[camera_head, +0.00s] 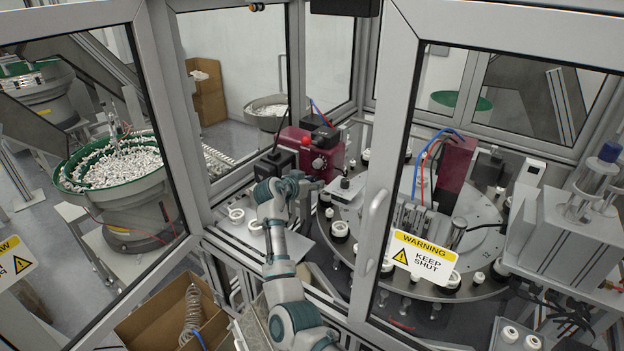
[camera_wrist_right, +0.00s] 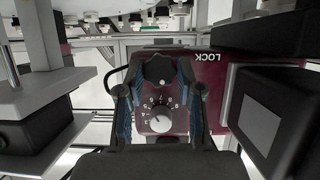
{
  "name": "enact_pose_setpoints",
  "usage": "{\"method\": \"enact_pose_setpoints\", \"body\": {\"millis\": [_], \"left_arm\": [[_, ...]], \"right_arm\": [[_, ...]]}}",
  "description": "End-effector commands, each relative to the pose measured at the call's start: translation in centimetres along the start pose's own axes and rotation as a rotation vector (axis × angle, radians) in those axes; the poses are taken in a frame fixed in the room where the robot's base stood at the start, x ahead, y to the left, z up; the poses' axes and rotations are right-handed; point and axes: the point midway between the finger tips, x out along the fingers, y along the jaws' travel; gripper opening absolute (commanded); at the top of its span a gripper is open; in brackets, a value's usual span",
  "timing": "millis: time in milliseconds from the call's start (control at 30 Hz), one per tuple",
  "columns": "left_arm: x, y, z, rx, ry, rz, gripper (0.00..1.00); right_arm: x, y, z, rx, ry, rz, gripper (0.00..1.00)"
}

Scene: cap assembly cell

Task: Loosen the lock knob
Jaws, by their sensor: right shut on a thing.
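The maroon unit (camera_head: 327,150) stands at the edge of the round machine table and fills the middle of the right wrist view (camera_wrist_right: 222,95). The word LOCK shows upside down on its face. The dark lobed lock knob (camera_wrist_right: 160,69) lies between the fingers of my right gripper (camera_wrist_right: 160,88). My left gripper is out of view.
A framed door with a warning sign (camera_head: 424,254) stands right of my arm. A round table (camera_head: 440,285) carries several white caps. A feeder bowl (camera_head: 118,170) is at the left, with a cardboard box (camera_head: 150,310) below.

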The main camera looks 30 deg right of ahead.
Motion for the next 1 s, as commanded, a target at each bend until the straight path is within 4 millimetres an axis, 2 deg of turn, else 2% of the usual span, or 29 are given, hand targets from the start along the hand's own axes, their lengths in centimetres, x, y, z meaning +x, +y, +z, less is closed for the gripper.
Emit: {"method": "enact_pose_setpoints", "body": {"millis": [33,300,633,1000], "left_arm": [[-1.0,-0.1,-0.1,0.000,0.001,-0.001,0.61],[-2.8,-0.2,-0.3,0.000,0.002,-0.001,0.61],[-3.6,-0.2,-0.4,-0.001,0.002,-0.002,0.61],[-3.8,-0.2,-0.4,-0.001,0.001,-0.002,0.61]], "right_arm": [[-0.2,-0.1,-0.9,-0.031,0.010,0.008,0.01],[-0.1,-0.2,-0.7,-0.217,0.011,0.087,0.01],[-0.1,-0.4,-0.6,-0.365,0.012,0.148,0.01],[-0.1,-0.5,-0.5,-0.404,0.012,0.164,0.01]]}}
